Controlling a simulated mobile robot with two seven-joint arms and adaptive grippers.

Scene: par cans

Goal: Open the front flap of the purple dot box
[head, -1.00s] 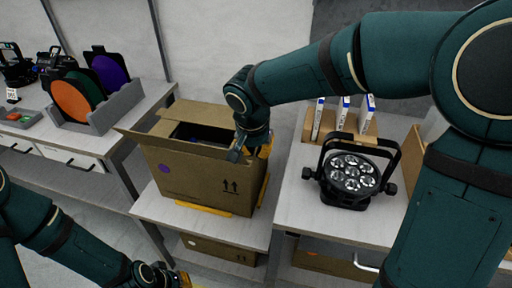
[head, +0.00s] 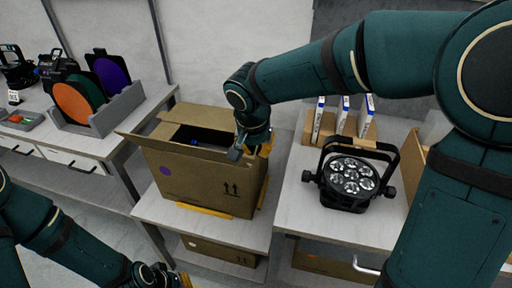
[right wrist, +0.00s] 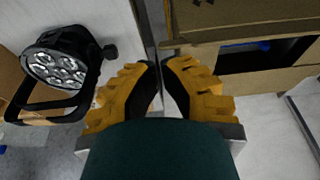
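The brown cardboard box (head: 195,182) with a purple dot (head: 165,170) stands on the low middle table. Its top shows a dark opening with something blue inside. One flap (head: 128,138) sticks out at the left; another (head: 177,129) lies along the back. The front edge near my right gripper is partly hidden. My right gripper (head: 252,148) is at the box's right top corner, holding nothing I can see. In the right wrist view its yellow fingertips (right wrist: 160,64) nearly meet, beside the box (right wrist: 255,82). My left gripper (head: 158,277) is cut off at the bottom edge.
A black par can (head: 350,178) stands on the right table (head: 300,215), with white upright items (head: 343,112) behind it. Colour filters (head: 75,103) stand in a grey rack on the left table. Yellow strips (head: 205,211) lie under the box.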

